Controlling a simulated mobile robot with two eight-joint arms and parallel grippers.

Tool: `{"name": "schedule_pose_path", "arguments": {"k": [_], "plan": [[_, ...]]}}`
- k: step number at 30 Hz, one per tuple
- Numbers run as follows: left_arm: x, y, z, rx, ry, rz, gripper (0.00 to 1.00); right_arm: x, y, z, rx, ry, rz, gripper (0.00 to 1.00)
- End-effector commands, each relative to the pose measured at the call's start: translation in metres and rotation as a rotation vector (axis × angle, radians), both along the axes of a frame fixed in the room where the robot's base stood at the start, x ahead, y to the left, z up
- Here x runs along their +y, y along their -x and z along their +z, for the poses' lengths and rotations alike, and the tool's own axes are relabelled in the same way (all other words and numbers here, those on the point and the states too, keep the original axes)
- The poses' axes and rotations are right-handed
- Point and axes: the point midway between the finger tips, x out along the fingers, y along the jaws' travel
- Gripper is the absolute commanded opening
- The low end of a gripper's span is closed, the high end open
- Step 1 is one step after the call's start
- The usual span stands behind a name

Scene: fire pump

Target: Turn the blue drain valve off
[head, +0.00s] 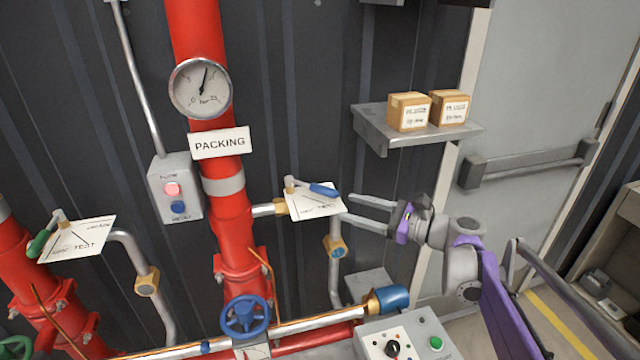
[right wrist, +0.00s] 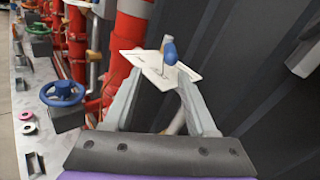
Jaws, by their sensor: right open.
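A valve with a blue lever handle (head: 322,190) sits in front of a white card (head: 314,205) on a short side pipe, right of the red riser. The lever points right and slightly down. My right gripper (head: 348,208) is open and empty, its fingers pointing left at the lever and card. In the right wrist view the blue lever (right wrist: 170,51) shows just beyond the open fingertips, roughly between them. I cannot tell whether a finger touches it. A blue handwheel (head: 246,316) is lower down on the pipework, and also shows in the right wrist view (right wrist: 62,93). My left gripper is out of view.
A pressure gauge (head: 200,88) and a PACKING sign (head: 220,143) are on the red riser (head: 200,30). A shelf (head: 400,140) with two boxes is above my right arm. A control panel (head: 405,340) is below. A green lever valve (head: 42,241) is at left.

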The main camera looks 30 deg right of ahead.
Motion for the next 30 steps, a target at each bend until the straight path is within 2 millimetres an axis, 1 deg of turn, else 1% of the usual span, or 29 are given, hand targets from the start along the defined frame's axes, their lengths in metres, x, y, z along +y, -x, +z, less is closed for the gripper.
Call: {"name": "schedule_pose_path", "arguments": {"k": [1, 2, 5, 8, 15, 21, 25, 30], "plan": [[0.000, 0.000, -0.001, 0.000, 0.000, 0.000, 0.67, -0.009, 0.000, 0.004, -0.009, -0.029, -0.010, 0.57], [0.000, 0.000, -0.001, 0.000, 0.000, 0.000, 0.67, -0.012, 0.000, 0.006, -0.012, -0.044, -0.014, 0.57], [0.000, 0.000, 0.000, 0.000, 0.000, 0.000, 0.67, -0.013, -0.004, 0.010, -0.017, -0.063, -0.016, 0.57], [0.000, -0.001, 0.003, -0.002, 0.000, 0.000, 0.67, -0.005, -0.015, 0.010, -0.017, -0.064, -0.013, 0.57], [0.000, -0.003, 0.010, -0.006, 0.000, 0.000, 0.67, 0.019, -0.054, 0.011, -0.018, -0.061, -0.012, 0.57], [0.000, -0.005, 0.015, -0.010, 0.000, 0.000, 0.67, 0.035, -0.080, 0.010, -0.018, -0.060, -0.014, 0.57], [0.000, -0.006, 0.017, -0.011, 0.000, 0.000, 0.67, 0.040, -0.089, 0.010, -0.018, -0.059, -0.015, 0.57], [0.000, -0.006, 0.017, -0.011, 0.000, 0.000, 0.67, 0.042, -0.092, 0.009, -0.018, -0.059, -0.016, 0.57]]}}
